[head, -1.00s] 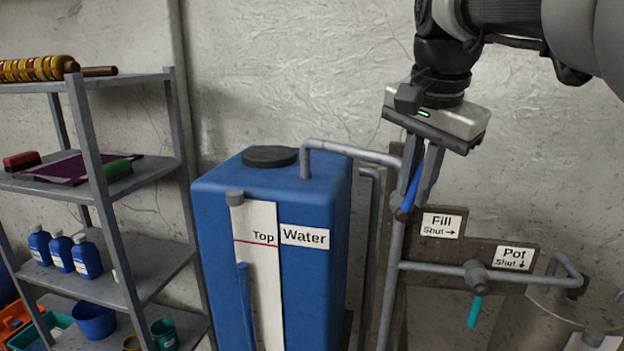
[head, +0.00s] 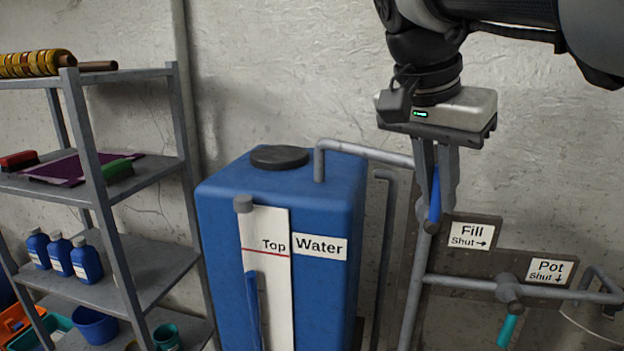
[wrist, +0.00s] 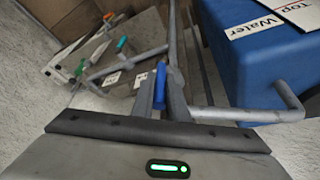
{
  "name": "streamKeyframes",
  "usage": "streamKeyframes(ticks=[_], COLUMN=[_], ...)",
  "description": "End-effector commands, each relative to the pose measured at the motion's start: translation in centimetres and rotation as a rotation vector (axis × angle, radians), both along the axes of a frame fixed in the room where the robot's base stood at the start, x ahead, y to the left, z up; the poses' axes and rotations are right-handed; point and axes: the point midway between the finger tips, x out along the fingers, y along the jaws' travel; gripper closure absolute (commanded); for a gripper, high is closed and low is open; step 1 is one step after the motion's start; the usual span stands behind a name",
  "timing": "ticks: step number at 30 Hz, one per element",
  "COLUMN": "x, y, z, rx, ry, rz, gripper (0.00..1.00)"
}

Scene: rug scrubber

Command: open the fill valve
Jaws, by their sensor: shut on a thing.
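The fill valve's blue handle (head: 435,200) stands nearly upright at the top of a grey vertical pipe (head: 412,285), left of the "Fill Shut →" label (head: 470,236). The arrow on that label points right. My gripper (head: 438,205) comes down from above, shut on the blue handle, with a finger on each side. The fingers hide part of the handle. In the wrist view the blue handle (wrist: 160,86) shows between the fingers. The blue water tank (head: 335,290) stands left of the pipe. Its gauge's blue column (head: 253,305) ends below the red "Top" line.
A grey pipe (head: 365,152) runs from the tank top toward the valve. A teal handle (head: 507,330) hangs down from the pipe by the "Pot Shut ↓" label (head: 551,271). A shelf (head: 140,268) with bottles and brushes stands at the left.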

Motion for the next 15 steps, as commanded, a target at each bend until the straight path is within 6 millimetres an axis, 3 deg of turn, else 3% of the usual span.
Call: streamKeyframes(ticks=[2,3,5,15], x=[-0.04,-0.05,-0.04,-0.06], y=[0.02,0.02,0.02,0.05], z=[-0.09,-0.10,-0.10,0.15], rx=[-0.004,-0.003,-0.003,-0.001], ry=[0.005,0.005,0.005,0.003], rz=[0.004,0.004,0.003,0.001], gripper=[1.00,0.80,0.70,0.68])
